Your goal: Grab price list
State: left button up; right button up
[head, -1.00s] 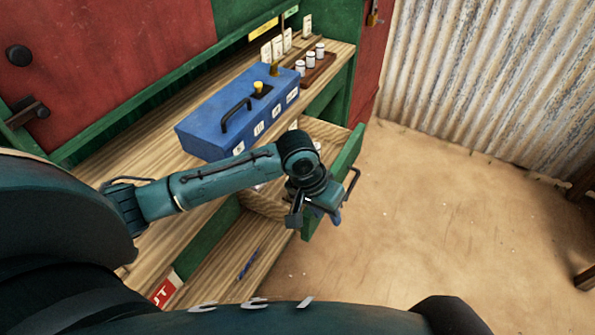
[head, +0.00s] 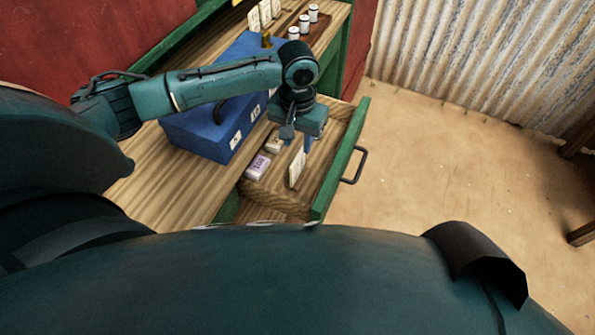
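A cream card with writing (head: 297,168), which looks like the price list, is upright and slightly tilted in the open drawer (head: 337,160). My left gripper (head: 307,145) points down over the drawer, with its blue fingertips at the card's top edge. The gripper's body hides part of the fingers, so I cannot tell whether they are closed on the card or just beside it. My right gripper is not in view.
A purple-white block (head: 258,167) and a small tan block (head: 273,142) lie in the drawer. A blue box (head: 195,132) stands on the wooden counter (head: 150,190). White jars (head: 304,23) and cards stand at the back.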

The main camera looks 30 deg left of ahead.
pick_arm(q)
notch_tip(320, 180, down, 3)
jog(key=shift+f, duration=0.2)
jog(key=shift+w+a+f, duration=0.1)
jog(key=shift+w+f, duration=0.1)
jog(key=shift+f, duration=1.15)
jog(key=shift+w+a+f, duration=0.1)
jog(key=shift+w+f, duration=0.1)
jog(key=shift+f, duration=1.1)
jog(key=shift+c, duration=0.4)
grip_shut()
